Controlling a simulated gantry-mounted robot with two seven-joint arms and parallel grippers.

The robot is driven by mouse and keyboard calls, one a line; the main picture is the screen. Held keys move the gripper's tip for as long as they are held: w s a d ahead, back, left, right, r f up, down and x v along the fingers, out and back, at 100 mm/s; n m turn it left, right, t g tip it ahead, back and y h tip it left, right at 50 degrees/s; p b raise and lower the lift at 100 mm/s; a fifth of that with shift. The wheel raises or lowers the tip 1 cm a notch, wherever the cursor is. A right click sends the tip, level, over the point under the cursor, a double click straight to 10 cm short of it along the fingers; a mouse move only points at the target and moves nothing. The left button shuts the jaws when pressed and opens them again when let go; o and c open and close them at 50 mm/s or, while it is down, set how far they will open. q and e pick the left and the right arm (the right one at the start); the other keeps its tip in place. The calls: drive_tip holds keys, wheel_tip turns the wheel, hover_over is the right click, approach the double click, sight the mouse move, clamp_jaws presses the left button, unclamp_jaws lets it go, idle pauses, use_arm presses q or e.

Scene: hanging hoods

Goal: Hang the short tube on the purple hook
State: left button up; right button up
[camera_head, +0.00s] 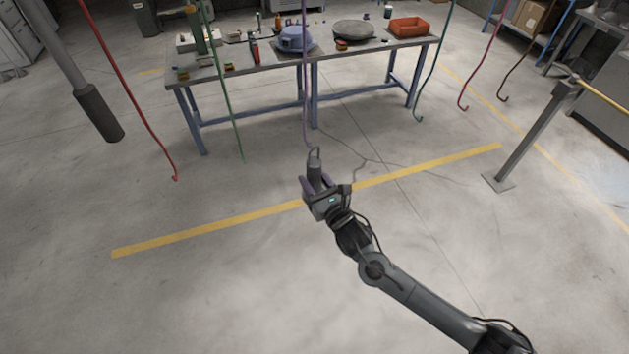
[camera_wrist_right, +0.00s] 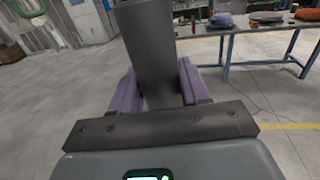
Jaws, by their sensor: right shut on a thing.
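My right gripper (camera_head: 318,184) is shut on the short tube (camera_head: 315,172), a dark grey cylinder with a thin loop at its top. In the right wrist view the short tube (camera_wrist_right: 152,50) stands between the purple fingers of the right gripper (camera_wrist_right: 155,92), its top cut off by the frame. The purple hook (camera_head: 305,100) hangs as a thin rod from above. Its lower end is right by the tube's loop in the head view; I cannot tell whether they touch. The hook is not visible in the right wrist view. My left gripper is not in view.
Other hooks hang around: red (camera_head: 138,107), green (camera_head: 225,95), teal (camera_head: 434,75), magenta (camera_head: 480,62) and brown (camera_head: 540,45). A cluttered workbench (camera_head: 285,62) stands behind. A grey pole with a dark sleeve (camera_head: 98,112) is at left. A barrier post (camera_head: 530,130) is at right.

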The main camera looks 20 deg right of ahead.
drive_tip(key=shift+w+b, duration=0.3)
drive_tip(key=shift+w, duration=0.75)
drive_tip(key=shift+w, duration=0.2)
drive_tip(key=shift+w+r+b, duration=0.1)
drive_tip(key=shift+w+b, duration=0.75)
drive_tip(key=shift+w, duration=0.45)
drive_tip(key=shift+f+b, duration=0.5)
drive_tip(key=shift+f, duration=0.3)
